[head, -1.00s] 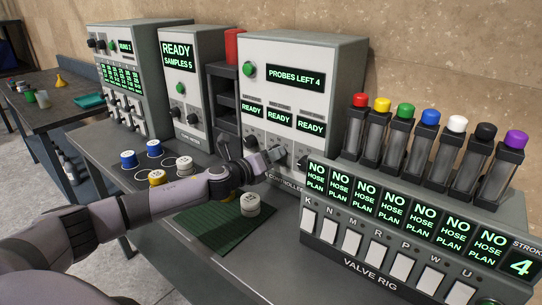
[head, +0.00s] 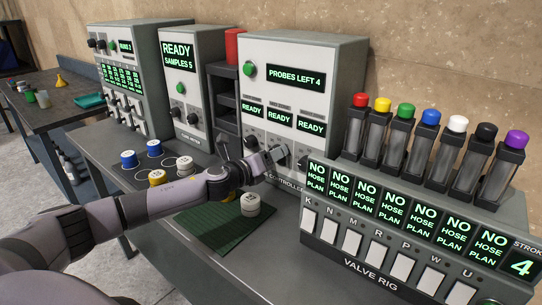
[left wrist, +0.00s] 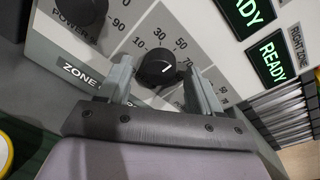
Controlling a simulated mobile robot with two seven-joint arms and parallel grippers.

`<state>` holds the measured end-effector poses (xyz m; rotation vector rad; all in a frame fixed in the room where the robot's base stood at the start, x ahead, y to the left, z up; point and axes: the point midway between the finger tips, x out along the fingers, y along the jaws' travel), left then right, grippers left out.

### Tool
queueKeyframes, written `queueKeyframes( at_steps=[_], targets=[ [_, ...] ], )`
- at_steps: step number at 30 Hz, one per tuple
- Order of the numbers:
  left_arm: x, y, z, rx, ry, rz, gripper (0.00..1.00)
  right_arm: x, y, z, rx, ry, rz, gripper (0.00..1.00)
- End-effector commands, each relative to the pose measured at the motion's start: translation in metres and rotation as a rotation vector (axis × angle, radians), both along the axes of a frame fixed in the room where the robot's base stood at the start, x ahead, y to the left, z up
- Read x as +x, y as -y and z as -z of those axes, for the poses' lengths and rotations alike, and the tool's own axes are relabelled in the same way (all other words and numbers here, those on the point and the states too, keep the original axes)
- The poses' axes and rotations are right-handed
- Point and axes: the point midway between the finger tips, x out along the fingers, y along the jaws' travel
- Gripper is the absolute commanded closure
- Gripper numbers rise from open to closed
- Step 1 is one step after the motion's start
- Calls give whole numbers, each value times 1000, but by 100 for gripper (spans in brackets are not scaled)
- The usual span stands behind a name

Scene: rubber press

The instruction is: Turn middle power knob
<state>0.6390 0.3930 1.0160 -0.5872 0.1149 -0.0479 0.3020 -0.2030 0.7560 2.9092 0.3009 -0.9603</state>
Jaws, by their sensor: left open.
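The controller (head: 340,75) is a light grey box with a "PROBES LEFT 4" display and three "READY" screens above a row of dark knobs. The middle power knob (left wrist: 157,68) is black with a white pointer line, inside a printed number scale. Its line tilts toward the upper right. My left gripper (head: 273,156) is at the controller's front, open, its fingers on either side of this knob in the left wrist view. I cannot tell whether they touch it. The gripper mostly hides the knob in the head view. My right gripper is not in view.
Another knob (left wrist: 84,8) is close on the left in the wrist view. The valve rig (head: 385,265) with coloured-cap tubes stands to the right. A green mat (head: 215,238) with a white-topped puck (head: 250,207) lies below my left arm.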

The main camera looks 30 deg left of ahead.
Motion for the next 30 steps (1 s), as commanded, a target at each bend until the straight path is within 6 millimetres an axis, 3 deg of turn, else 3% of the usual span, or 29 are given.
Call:
queueKeyframes(
  at_steps=[15,30],
  targets=[
    [-57,-6,-3,2,-1,-2,36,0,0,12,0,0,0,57],
    [-66,-6,-7,1,0,-2,36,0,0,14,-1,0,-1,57]
  ],
)
